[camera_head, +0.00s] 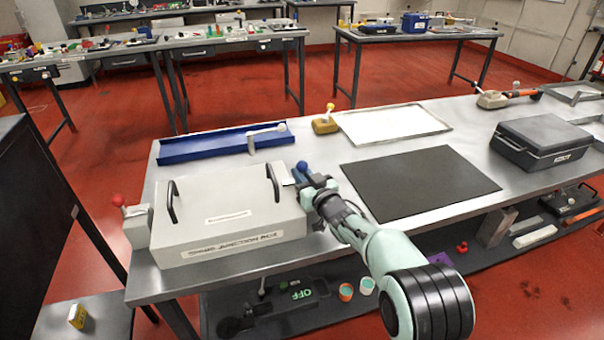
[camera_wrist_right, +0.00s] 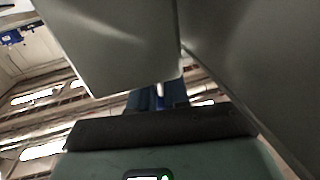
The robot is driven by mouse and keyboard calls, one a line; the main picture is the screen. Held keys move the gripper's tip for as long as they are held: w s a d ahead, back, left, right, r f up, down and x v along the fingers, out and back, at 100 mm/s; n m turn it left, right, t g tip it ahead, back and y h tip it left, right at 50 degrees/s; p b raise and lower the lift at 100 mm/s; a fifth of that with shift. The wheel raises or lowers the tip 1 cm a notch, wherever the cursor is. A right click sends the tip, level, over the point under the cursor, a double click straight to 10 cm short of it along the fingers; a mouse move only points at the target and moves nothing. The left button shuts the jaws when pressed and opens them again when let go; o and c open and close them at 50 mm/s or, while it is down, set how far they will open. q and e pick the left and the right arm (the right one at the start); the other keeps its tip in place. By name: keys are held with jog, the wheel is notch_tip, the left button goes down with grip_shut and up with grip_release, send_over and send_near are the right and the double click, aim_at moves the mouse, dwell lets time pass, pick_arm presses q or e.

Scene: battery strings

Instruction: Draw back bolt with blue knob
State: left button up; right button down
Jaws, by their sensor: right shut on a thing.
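The blue knob (camera_head: 302,167) shows at the right side of a grey junction box (camera_head: 235,215) with two black handles. My right gripper (camera_head: 312,183) is at this knob and shut on it; the fingers largely hide the contact and the bolt. In the right wrist view a small dark blue part (camera_wrist_right: 172,97) shows behind large grey surfaces that fill much of the picture. A pale flat piece (camera_head: 283,174) lies between the box and the knob. My left gripper is not in view.
A red knob (camera_head: 118,200) stands on a grey block at the box's left. A blue tray (camera_head: 215,147) lies behind the box. A black mat (camera_head: 420,182), a white tray (camera_head: 392,124) and a black case (camera_head: 541,141) lie to the right. The mat is clear.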

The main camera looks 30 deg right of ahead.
jog(key=d, duration=0.2)
jog(key=d+r, duration=0.1)
jog(key=shift+s+d, duration=0.25)
jog(key=shift+s, duration=0.15)
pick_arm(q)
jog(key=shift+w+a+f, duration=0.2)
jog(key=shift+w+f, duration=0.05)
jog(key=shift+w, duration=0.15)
pick_arm(e)
jog(key=shift+d+r, duration=0.1)
jog(key=shift+d, duration=0.25)
jog(key=c, duration=1)
grip_release()
jog(key=shift+s, duration=0.1)
jog(key=shift+f, duration=0.2)
jog(key=shift+s, duration=0.1)
